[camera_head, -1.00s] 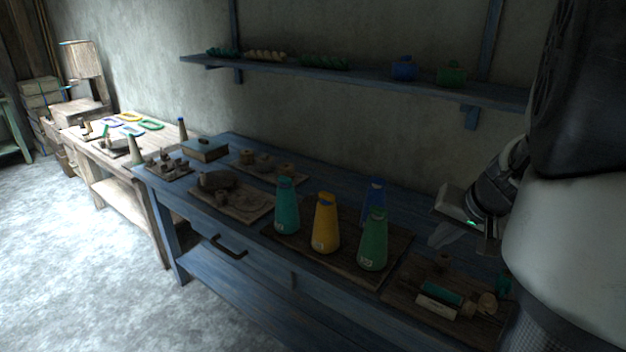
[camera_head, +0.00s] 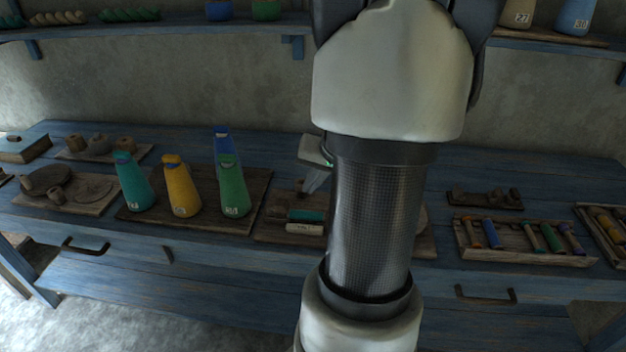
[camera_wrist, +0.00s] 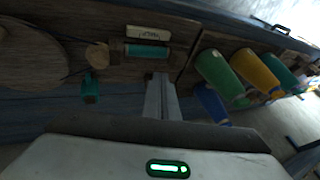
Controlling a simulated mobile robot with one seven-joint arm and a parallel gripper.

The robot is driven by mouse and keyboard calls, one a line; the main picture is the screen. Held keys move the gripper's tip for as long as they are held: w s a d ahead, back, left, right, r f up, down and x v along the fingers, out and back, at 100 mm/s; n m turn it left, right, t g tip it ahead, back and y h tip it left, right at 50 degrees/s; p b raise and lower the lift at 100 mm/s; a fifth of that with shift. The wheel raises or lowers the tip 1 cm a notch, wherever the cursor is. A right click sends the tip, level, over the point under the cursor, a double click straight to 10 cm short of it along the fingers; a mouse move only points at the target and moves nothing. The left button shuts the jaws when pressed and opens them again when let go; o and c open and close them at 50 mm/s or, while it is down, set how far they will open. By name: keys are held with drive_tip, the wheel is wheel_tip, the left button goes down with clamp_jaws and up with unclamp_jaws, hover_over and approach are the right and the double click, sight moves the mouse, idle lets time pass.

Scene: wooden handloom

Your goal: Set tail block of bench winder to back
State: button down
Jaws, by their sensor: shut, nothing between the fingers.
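The bench winder's board (camera_head: 268,229) lies on the blue bench, partly behind my arm in the head view. It carries a teal spool (camera_head: 305,215) beside a cream labelled strip (camera_head: 304,228). In the wrist view the teal spool (camera_wrist: 147,50), the cream strip (camera_wrist: 148,33), a round wooden knob (camera_wrist: 97,55), a small teal block (camera_wrist: 90,88) and part of a large wooden disc (camera_wrist: 30,55) show. I cannot tell which piece is the tail block. My gripper (camera_wrist: 160,82) is shut and empty, above the board near the spool; my arm partly hides it in the head view.
Teal (camera_head: 133,183), yellow (camera_head: 181,188), green (camera_head: 232,190) and blue (camera_head: 222,145) cones stand on a board to the left. A tray of coloured spools (camera_head: 520,257) lies to the right. A wall shelf (camera_head: 240,32) runs above the bench.

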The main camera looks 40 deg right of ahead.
sight(277, 201)
drive_tip(key=shift+w+a+f, duration=0.35)
drive_tip(key=shift+w+f, duration=0.5)
drive_tip(key=shift+f, duration=0.15)
drive_tip(key=shift+w+a+f, duration=0.4)
drive_tip(key=shift+w+f, duration=0.4)
drive_tip(key=shift+f, duration=0.15)
drive_tip(key=shift+w+a+f, duration=0.35)
drive_tip(key=shift+w+f, duration=0.5)
drive_tip(key=shift+f, duration=0.15)
drive_tip(key=shift+w+a+b, duration=0.4)
drive_tip(key=shift+w+a, duration=0.65)
drive_tip(key=shift+w, duration=0.1)
